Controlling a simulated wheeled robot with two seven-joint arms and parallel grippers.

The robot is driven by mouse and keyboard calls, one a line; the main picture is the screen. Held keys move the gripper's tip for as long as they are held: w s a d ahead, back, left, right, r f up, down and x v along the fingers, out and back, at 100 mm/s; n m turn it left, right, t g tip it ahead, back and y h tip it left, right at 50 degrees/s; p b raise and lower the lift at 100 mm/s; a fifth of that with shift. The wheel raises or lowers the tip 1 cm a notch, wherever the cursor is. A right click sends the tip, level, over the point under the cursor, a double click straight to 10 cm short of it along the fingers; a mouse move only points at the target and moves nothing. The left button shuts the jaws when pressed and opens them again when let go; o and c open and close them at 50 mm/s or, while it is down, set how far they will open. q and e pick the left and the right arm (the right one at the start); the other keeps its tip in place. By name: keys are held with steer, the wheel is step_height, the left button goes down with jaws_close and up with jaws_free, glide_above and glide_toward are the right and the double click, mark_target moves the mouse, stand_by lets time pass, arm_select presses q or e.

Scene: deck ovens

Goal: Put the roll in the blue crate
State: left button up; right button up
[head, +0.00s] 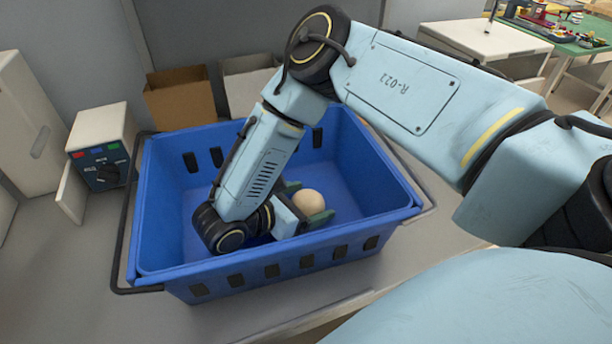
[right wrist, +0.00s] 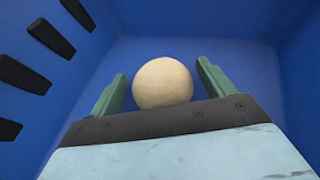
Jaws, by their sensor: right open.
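The roll (head: 309,202) is a pale round ball of dough inside the blue crate (head: 240,258). It also shows in the right wrist view (right wrist: 163,83), between the two green fingers. My right gripper (head: 306,202) is down inside the crate, with its fingers open on either side of the roll. In the right wrist view (right wrist: 160,85) a gap shows between each finger and the roll. Whether the roll rests on the crate floor is hard to tell. My left gripper is not in view.
The crate stands on a grey counter (head: 70,290) and has dark wire handles. A brown cardboard box (head: 180,97) and a pale box (head: 246,85) stand behind it. A small control box (head: 103,145) with an open flap is at left. A white table (head: 485,40) stands far right.

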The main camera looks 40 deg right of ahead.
mark_target(299, 203)
steer(key=shift+p+v, duration=0.35)
steer(key=shift+v, duration=3.4)
steer(key=shift+r, duration=0.1)
